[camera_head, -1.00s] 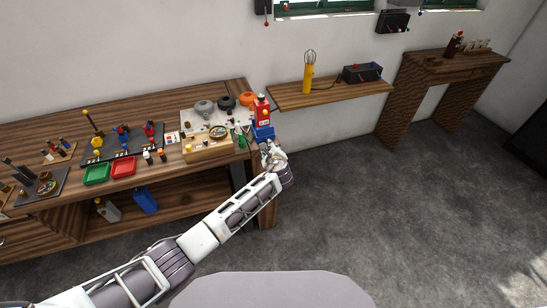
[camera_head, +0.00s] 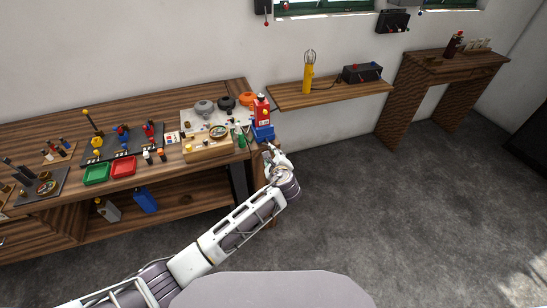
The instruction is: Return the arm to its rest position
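My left arm comes in from the lower left and reaches toward the right end of the workbench (camera_head: 60,210). Its gripper (camera_head: 268,148) is at the bench's right edge, just below a red bottle-like object (camera_head: 262,108) on a blue base (camera_head: 263,132). The gripper looks apart from the blue base, but it is too small to tell whether its fingers are open or shut. I see nothing clearly held in it. My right arm and gripper do not show.
A green tray (camera_head: 97,173) and a red tray (camera_head: 123,167) sit at the bench front. A wall shelf (camera_head: 330,93) holds a yellow device (camera_head: 308,76) and a dark box (camera_head: 362,73). A wooden table (camera_head: 455,65) stands right. The grey floor (camera_head: 390,210) is clear.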

